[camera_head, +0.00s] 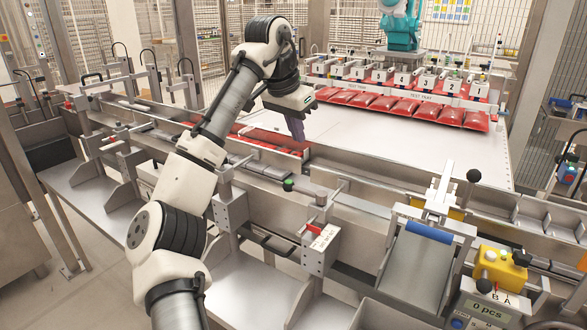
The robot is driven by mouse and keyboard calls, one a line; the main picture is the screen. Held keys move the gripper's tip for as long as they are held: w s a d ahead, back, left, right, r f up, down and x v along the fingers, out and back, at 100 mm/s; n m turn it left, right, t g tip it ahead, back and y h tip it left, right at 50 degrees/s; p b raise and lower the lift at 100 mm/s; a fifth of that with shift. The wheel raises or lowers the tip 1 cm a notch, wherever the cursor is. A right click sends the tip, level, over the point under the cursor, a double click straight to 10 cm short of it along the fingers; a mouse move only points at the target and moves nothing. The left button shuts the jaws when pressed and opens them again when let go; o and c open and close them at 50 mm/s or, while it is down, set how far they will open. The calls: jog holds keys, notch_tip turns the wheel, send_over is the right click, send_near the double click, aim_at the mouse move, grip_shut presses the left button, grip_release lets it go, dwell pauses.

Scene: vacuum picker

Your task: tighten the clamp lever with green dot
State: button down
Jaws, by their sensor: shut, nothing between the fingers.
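A small green-topped part (288,184) stands on the near metal rail, left of the picture's middle. It is too small to tell whether this green is the dot of the clamp lever. A red lever-like handle (315,229) sits on a metal bracket (318,250) with a white label, further right and nearer. My gripper (297,138) points down beyond the rail, above the red-edged channel. Its purplish fingers are shut and empty. It is apart from the green-topped part and from the red handle.
A row of red bags (400,105) lies behind a white table (420,150). A teal robot (402,25) stands at the back. Rails and brackets crowd the front. A yellow box (500,268) with black knobs and a counter display (488,312) are at lower right.

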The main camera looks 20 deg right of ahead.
aim_at(303, 191)
notch_tip(303, 191, down, 10)
jog(key=p, duration=0.2)
jog(key=shift+s+a, duration=0.15)
jog(key=shift+a, duration=0.05)
dwell(0.3)
dwell(0.4)
